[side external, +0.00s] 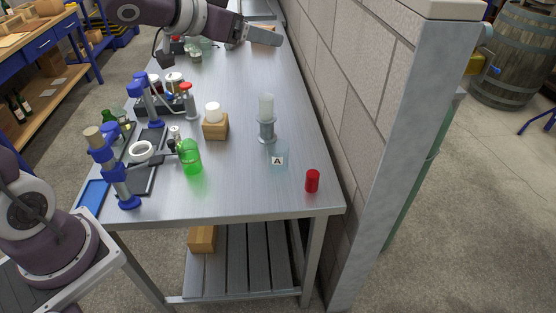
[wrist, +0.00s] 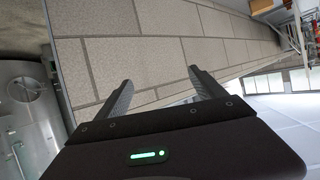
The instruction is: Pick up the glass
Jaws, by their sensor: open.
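A clear, pale glass-like vessel with a label "A" (side external: 280,153) stands upright near the front right of the steel table (side external: 240,193) in the side view. It is faint against the tabletop. My gripper (wrist: 158,80) shows in the wrist view with its two fingers apart and nothing between them. In the side view my arm crosses the top of the picture, far behind and above the glass; the fingers are hard to make out there. The glass does not show in the wrist view, which faces the block wall (wrist: 165,55).
A red cup (side external: 312,181) stands right of the glass, near the table's front corner. A grey holder with a white cylinder (side external: 267,118) stands just behind the glass. A green bottle (side external: 190,157) and blue-clamped stands (side external: 114,175) are left. A block wall (side external: 335,90) borders the right.

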